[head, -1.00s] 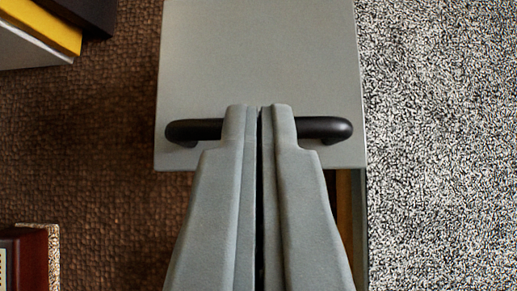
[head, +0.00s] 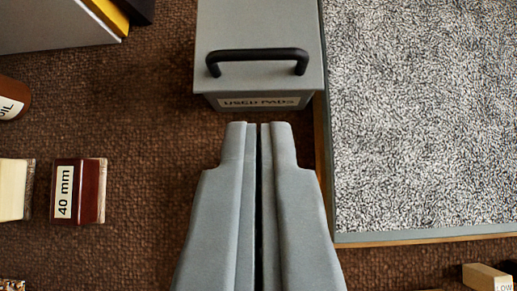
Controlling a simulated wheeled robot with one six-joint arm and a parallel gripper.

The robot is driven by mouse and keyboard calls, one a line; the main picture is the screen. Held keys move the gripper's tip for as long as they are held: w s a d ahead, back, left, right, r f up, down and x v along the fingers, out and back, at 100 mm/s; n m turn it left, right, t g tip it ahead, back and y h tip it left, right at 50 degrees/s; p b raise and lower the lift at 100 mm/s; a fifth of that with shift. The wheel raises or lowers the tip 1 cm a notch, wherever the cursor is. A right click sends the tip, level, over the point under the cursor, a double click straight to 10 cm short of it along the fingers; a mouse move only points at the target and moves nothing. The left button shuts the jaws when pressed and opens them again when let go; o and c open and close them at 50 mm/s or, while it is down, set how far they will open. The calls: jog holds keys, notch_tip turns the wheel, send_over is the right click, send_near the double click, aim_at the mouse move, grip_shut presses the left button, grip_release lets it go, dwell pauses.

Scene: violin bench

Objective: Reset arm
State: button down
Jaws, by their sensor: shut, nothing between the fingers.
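My gripper (head: 258,126) is in the lower middle of the head view, pointing up the picture. Its two grey fingers are shut together with nothing between them. Above the fingertips in the picture is a grey box (head: 262,30) with a black bar handle (head: 258,55) and a label (head: 259,103) reading "USED PADS". The fingertips appear apart from the handle and the box.
A speckled grey mat (head: 420,120) with a wooden edge fills the right side. A dark red block (head: 92,191) labelled "40 mm", a cream block (head: 14,190) and a brown bottle (head: 12,97) are at left. A small wooden block (head: 487,277) is at lower right. Brown surface is bare around the fingers.

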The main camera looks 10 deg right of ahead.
jog(key=s+d+r+n+t+y, duration=0.1)
jog(key=s+d+r+n+t, duration=0.1)
jog(key=s+d+r+t, duration=0.2)
jog(key=s+d+r+n+t+y, duration=0.1)
jog(key=s+d+r+t, duration=0.3)
jog(key=s+r, duration=0.6)
jog(key=shift+r+n+t+y, duration=0.3)
jog(key=shift+r+n+t, duration=0.15)
jog(key=shift+r, duration=0.4)
